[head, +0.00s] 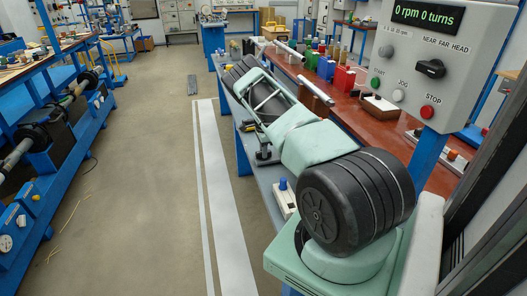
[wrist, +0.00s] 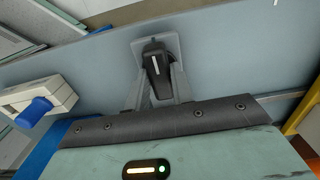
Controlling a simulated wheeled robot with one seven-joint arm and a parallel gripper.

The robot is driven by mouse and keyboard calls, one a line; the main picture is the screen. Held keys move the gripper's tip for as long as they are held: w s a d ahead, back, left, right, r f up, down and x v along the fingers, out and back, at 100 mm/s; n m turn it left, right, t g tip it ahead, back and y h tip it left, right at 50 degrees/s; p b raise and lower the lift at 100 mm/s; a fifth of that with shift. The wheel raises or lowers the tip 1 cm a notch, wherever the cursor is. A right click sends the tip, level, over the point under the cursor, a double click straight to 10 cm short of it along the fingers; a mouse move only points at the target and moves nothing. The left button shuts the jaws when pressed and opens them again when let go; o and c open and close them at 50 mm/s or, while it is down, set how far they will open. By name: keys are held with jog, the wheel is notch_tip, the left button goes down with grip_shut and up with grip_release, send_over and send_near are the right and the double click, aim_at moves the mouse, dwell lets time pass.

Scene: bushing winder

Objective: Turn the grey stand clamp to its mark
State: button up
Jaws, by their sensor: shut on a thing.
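The stand clamp (wrist: 156,62) shows in the wrist view as a dark handle with a short white line on top, on a grey plate fixed to a blue-grey surface. My gripper (wrist: 158,80) is shut on the handle, with one finger on each side of it. The handle points nearly straight up the picture, leaning slightly.
A white box with a blue button (wrist: 38,108) sits left of the clamp in the wrist view; it also shows in the head view (head: 284,196). A control panel (head: 425,60) reads 0 rpm, 0 turns. A red-brown bench (head: 372,128) holds several small items.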

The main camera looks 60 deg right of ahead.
jog(key=shift+f+n+b, duration=0.1)
jog(key=shift+n+b, duration=0.2)
jog(key=shift+b, duration=0.05)
jog(key=n+b, duration=0.2)
jog(key=b, duration=0.1)
jog(key=shift+f+n, duration=0.1)
jog(key=shift+n, duration=0.3)
jog(key=n+b, duration=0.4)
jog(key=n, duration=0.1)
jog(key=n+b, duration=0.2)
jog(key=n, duration=0.2)
jog(key=shift+n, duration=0.4)
jog(key=shift+r+n+b, duration=0.15)
jog(key=shift+n+b, duration=0.2)
jog(key=shift+n, duration=0.8)
jog(key=shift+r+n+b, duration=0.1)
jog(key=shift+n+b, duration=0.25)
jog(key=shift+n, duration=0.8)
jog(key=o, duration=1)
notch_tip(320, 180, up, 17)
jog(key=shift+r+b, duration=0.2)
jog(key=shift+b, duration=0.55)
